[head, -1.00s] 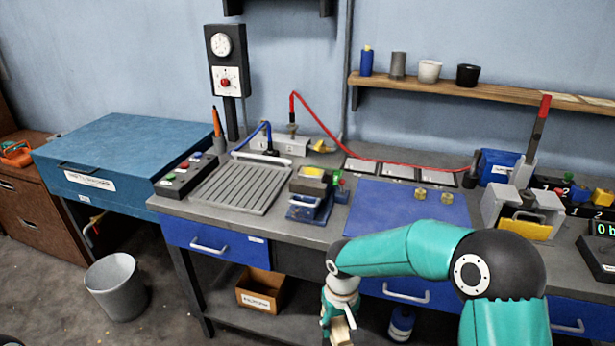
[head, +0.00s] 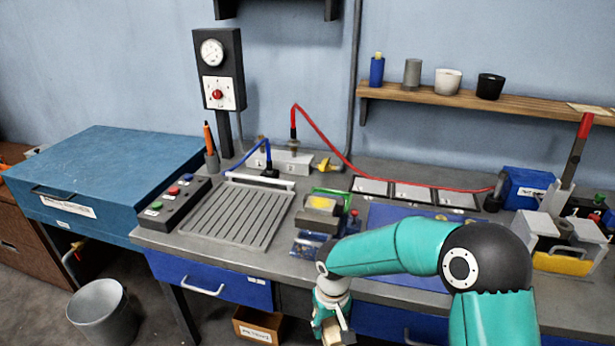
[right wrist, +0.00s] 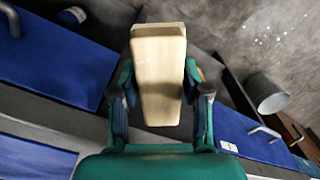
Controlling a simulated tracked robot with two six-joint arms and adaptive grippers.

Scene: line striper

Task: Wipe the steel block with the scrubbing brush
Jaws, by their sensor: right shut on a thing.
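My right gripper (head: 333,328) hangs low in front of the bench's front edge. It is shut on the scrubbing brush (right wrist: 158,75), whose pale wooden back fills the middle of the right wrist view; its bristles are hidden. In that view the two fingers of the right gripper (right wrist: 160,88) clasp its sides. A grey block with a yellowish top (head: 321,204), perhaps the steel block, sits at the blue vise (head: 306,244) on the bench, above and behind the gripper. My right forearm partly covers that area. My left gripper is not in view.
A ribbed grey tray (head: 237,216) and a button box (head: 170,198) lie left of the vise. A blue mat (head: 385,213) lies to its right, partly behind my arm. A bin (head: 105,312) and a cardboard box (head: 258,325) are below. A red cable (head: 335,148) crosses the back.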

